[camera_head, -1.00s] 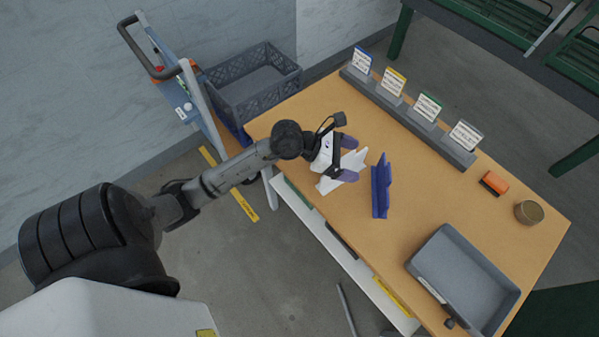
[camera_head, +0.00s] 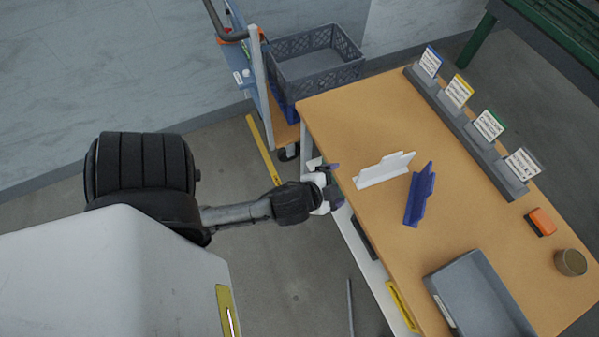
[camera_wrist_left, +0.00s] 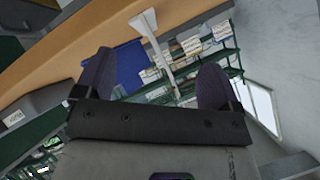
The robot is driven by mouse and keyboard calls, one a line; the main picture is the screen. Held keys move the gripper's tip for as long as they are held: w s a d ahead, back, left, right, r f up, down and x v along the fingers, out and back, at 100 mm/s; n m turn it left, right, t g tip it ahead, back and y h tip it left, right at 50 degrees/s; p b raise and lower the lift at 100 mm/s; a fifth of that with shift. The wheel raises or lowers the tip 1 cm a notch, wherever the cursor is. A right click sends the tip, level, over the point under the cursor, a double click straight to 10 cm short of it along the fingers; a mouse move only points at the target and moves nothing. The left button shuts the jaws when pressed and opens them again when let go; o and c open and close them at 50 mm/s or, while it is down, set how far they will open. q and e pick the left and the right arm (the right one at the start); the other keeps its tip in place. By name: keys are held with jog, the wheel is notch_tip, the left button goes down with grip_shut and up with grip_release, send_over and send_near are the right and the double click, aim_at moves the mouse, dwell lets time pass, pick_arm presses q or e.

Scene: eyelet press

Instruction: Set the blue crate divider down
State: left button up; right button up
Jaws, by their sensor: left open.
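The blue crate divider (camera_head: 419,194) stands on the wooden table top, to the right of a white divider (camera_head: 384,170). My left gripper (camera_head: 335,185) is open and empty at the table's near left edge, apart from both dividers. In the left wrist view, the open fingers of my left gripper (camera_wrist_left: 155,85) frame the white divider (camera_wrist_left: 147,28) and the blue divider (camera_wrist_left: 122,66) ahead, beyond the fingertips. My right gripper is in neither view.
A grey rail (camera_head: 480,143) with several label cards runs along the table's far edge. A grey tray (camera_head: 437,299), an orange block (camera_head: 542,221) and a round tin (camera_head: 570,262) are at the right. A grey crate (camera_head: 316,68) stands beyond the table's left end.

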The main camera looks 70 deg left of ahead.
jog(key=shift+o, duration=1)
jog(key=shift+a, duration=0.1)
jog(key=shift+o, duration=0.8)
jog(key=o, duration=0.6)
pick_arm(q)
jog(key=s+d+f+n+g+h, duration=0.1)
jog(key=s+d+f+g+h, duration=0.1)
jog(key=s, duration=0.3)
jog(key=s+d+f+n+g+h, duration=0.1)
jog(key=s+d+f+g+h, duration=0.1)
jog(key=s+d+f+g, duration=0.2)
jog(key=shift+s+d+g, duration=0.6)
jog(key=shift+s+d, duration=0.2)
jog(key=shift+s, duration=0.4)
jog(key=shift+r, duration=0.1)
